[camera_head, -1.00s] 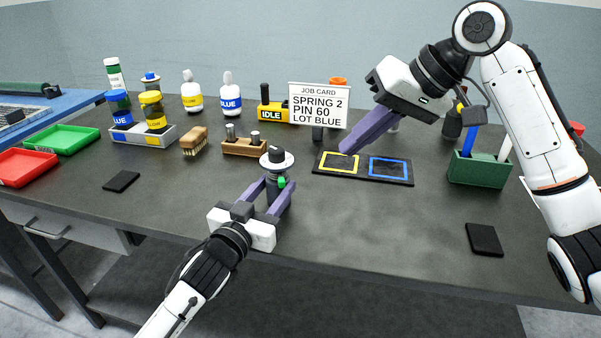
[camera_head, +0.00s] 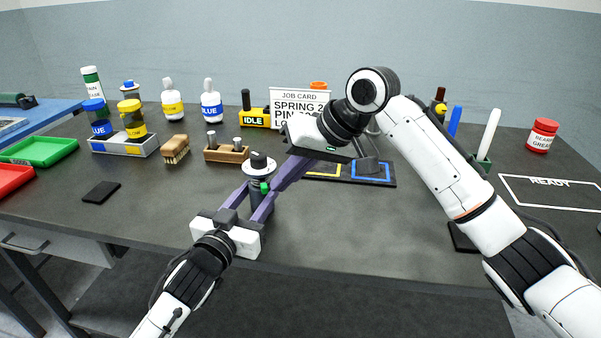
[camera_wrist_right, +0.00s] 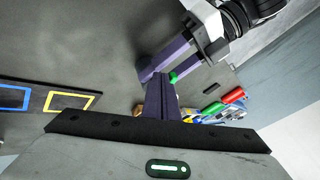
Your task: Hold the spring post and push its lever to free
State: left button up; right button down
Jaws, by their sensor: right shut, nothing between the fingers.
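The spring post (camera_head: 258,171) stands near the table's front, with a dark body, a white disc and a black knob on top. Its small green lever (camera_head: 265,187) sticks out at the side facing me; the lever also shows in the right wrist view (camera_wrist_right: 173,77). My left gripper (camera_head: 253,194) has its purple fingers on both sides of the post's body and is shut on it. My right gripper (camera_head: 274,187) is shut and empty, its fingertips right beside the lever; whether they touch it I cannot tell. In the right wrist view the closed fingers (camera_wrist_right: 157,82) hide most of the post.
The job card (camera_head: 298,100) stands behind my right arm. A dark mat with yellow and blue squares (camera_head: 388,181) lies under that arm. A brush (camera_head: 175,150) and a wooden block with pins (camera_head: 222,153) stand behind the post.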

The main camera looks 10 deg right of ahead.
aim_at(262, 189)
jog(key=shift+s+a+m, duration=0.2)
jog(key=shift+a+m, duration=0.2)
jog(key=shift+a, duration=0.05)
dwell(0.5)
jog(key=a+m+t+h, duration=0.1)
jog(key=s+a+m+t, duration=0.1)
jog(key=m, duration=0.1)
jog(key=shift+a+h, duration=0.35)
jog(key=shift+h, duration=0.05)
jog(key=shift+w+a+m, duration=0.1)
jog(key=shift+a+m, duration=0.2)
jog(key=shift+a, duration=0.65)
jog(key=shift+d, duration=0.1)
jog(key=shift+w+d, duration=0.45)
jog(key=shift+d, duration=0.15)
